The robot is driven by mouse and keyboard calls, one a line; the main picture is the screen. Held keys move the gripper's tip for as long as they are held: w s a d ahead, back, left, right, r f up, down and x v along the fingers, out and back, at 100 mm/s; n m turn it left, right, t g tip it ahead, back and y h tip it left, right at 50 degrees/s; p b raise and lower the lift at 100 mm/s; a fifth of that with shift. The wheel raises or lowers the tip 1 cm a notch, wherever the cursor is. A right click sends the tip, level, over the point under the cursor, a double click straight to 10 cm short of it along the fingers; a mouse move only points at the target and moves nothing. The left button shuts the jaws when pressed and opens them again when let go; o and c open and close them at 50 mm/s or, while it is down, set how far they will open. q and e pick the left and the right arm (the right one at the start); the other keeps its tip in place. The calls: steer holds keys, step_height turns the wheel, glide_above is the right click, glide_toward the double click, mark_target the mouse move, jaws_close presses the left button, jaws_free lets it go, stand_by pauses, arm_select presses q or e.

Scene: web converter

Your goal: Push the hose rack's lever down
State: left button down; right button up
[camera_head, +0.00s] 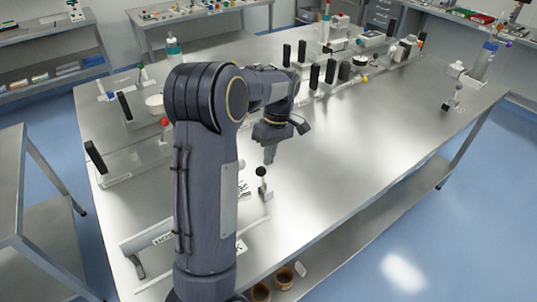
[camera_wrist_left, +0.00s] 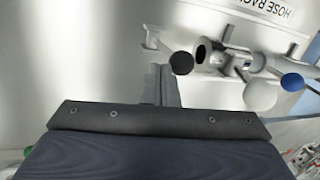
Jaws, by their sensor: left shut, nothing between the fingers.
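The hose rack is partly hidden behind my left arm in the head view, where its labelled front plate (camera_head: 160,236) shows at the lower left. The left wrist view shows its label (camera_wrist_left: 262,10) upside down, with a grey pipe fitting (camera_wrist_left: 238,62). A lever with a black ball knob (camera_head: 261,171) stands at the right end; the knob also shows in the wrist view (camera_wrist_left: 181,62). My left gripper (camera_head: 269,157) is shut and empty, pointing down just above and beside the knob. In the wrist view its fingertips (camera_wrist_left: 163,72) appear left of the knob; contact is unclear.
A white ball (camera_wrist_left: 261,95) and a blue-tipped part (camera_wrist_left: 291,82) sit beside the lever in the wrist view. Another rack (camera_head: 135,162) stands at the table's left. Several black-handled fixtures (camera_head: 330,70) line the back.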

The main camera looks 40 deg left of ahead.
mark_target(258, 168)
arm_select(q)
steer(key=shift+s+f, duration=0.1)
stand_by(0.3)
steer(key=s+b, duration=0.1)
steer(key=s+t+b, duration=0.1)
steer(key=shift+s+a, duration=0.5)
steer(key=shift+s, duration=0.2)
